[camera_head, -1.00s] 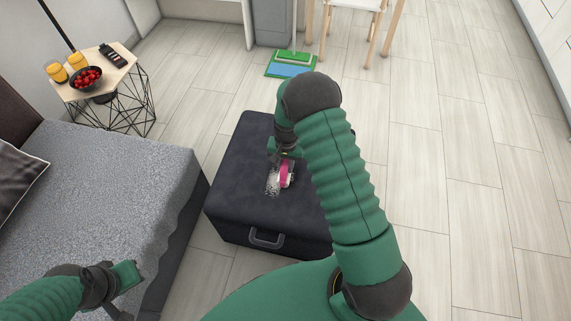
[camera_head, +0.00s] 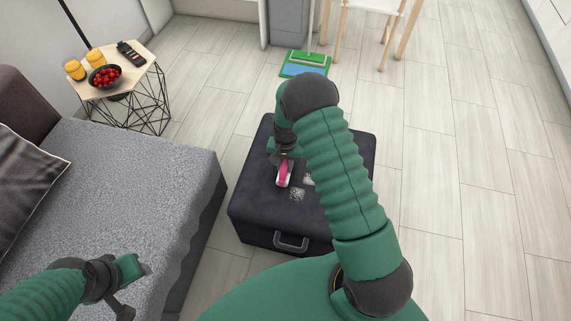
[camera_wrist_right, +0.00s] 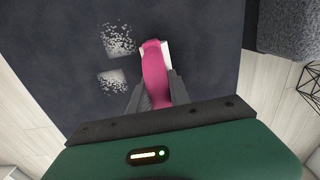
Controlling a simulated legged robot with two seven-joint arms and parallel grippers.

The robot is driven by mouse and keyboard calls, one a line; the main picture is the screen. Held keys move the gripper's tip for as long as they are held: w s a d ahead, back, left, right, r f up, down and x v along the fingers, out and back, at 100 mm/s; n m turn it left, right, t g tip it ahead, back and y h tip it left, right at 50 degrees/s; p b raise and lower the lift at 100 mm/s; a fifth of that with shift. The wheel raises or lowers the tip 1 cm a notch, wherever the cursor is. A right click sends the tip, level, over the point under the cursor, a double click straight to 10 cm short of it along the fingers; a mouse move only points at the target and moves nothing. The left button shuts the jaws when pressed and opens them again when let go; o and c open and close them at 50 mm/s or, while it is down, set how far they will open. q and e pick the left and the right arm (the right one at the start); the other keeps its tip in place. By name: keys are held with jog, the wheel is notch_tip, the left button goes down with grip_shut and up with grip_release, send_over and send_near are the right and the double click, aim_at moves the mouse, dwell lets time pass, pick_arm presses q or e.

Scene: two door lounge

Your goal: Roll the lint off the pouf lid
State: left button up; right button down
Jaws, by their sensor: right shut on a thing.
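The dark pouf (camera_head: 262,212) stands on the floor in front of me, its padded lid on top and a grey handle (camera_head: 291,242) on its near side. Two pale speckled lint patches lie on the lid; the nearer one (camera_head: 297,194) and the other (camera_head: 308,180) show right of the roller. In the right wrist view they are at upper left (camera_wrist_right: 118,40) and below it (camera_wrist_right: 113,82). My right gripper (camera_head: 287,158) is shut on the pink and white lint roller (camera_head: 284,175), which is at the lid; contact is unclear. My left gripper (camera_head: 138,275) is over the sofa side; its jaws are unclear.
A grey sofa (camera_head: 130,180) is left of the pouf. A side table (camera_head: 133,80) holds a bowl of red fruit (camera_head: 105,77), orange glasses and a remote. The floor at right is clear.

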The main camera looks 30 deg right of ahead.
jog(key=r+p, duration=0.1)
jog(key=r, duration=0.1)
jog(key=r+p, duration=0.1)
jog(key=r, duration=0.1)
jog(key=shift+s+d, duration=0.2)
jog(key=shift+d+r+p, duration=0.1)
jog(key=shift+r+p, duration=0.2)
jog(key=shift+w+r+p, duration=0.1)
jog(key=shift+r+p, duration=0.2)
jog(key=r, duration=0.1)
jog(key=p, duration=0.1)
jog(key=r+p, duration=0.1)
jog(key=shift+a+r, duration=0.25)
jog(key=shift+r, duration=0.1)
pick_arm(q)
jog(key=w+v, duration=0.1)
jog(key=v, duration=0.5)
jog(key=shift+r, duration=0.3)
pick_arm(e)
jog(key=shift+d, duration=0.1)
pick_arm(q)
jog(key=shift+w+d, duration=0.1)
jog(key=shift+w, duration=0.05)
pick_arm(e)
jog(key=shift+d+f, duration=0.1)
